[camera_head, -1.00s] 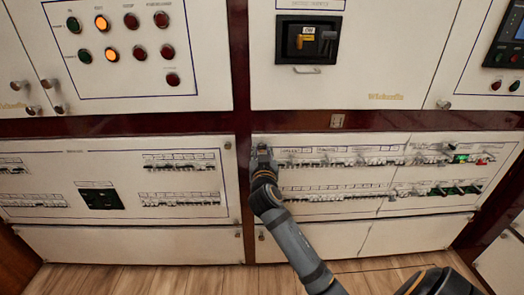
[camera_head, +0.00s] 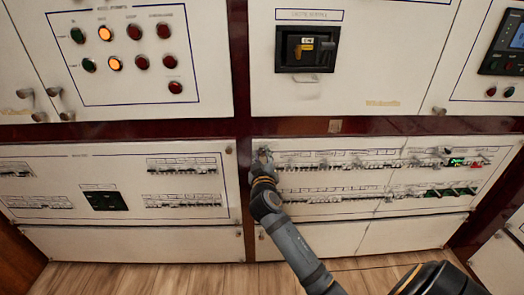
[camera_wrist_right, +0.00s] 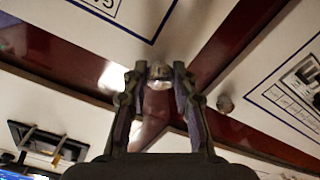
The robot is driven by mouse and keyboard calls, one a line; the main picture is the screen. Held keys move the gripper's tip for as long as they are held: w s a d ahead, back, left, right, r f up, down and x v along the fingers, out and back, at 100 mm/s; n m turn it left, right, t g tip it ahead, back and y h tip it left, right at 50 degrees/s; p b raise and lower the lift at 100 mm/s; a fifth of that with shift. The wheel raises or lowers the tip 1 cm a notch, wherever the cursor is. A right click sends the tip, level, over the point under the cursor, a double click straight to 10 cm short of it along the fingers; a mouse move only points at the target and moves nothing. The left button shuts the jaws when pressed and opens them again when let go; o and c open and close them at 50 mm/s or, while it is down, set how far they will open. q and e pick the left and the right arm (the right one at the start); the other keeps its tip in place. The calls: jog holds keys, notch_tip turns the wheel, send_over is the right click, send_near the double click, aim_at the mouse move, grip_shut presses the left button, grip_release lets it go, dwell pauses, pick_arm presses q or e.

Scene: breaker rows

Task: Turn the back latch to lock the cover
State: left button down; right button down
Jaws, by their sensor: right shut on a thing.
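My right gripper (camera_head: 264,153) is at the upper left corner of the lower right breaker cover (camera_head: 330,212). In the right wrist view its two fingers (camera_wrist_right: 159,82) are on either side of a small round metal latch knob (camera_wrist_right: 160,72), closed on it near their tips. The fingers hide the knob's sides, and its turned angle is hard to tell. In the head view the knob is mostly hidden by the gripper. My left gripper is not in view.
Another round knob (camera_wrist_right: 225,103) is on a neighbouring panel, right of the fingers. A dark red frame (camera_head: 243,100) separates the panels. Breaker rows (camera_head: 340,160) lie right of the gripper. The lower left panel (camera_head: 110,222) is beside it. Wooden floor (camera_head: 150,277) is below.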

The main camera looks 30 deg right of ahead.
jog(key=n+p, duration=0.1)
jog(key=n, duration=0.1)
jog(key=n+p, duration=0.1)
jog(key=shift+r+n, duration=0.2)
jog(key=shift+n, duration=0.2)
jog(key=n+p, duration=0.3)
jog(key=n, duration=0.1)
jog(key=shift+n, duration=0.3)
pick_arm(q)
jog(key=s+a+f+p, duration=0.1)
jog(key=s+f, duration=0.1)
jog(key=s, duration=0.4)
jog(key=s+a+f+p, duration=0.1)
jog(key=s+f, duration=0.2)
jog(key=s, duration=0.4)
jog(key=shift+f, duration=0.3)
pick_arm(e)
jog(key=shift+f+n, duration=0.15)
jog(key=shift+n, duration=1.85)
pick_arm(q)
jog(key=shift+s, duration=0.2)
pick_arm(e)
jog(key=c, duration=1.1)
grip_release()
jog(key=shift+o, duration=0.2)
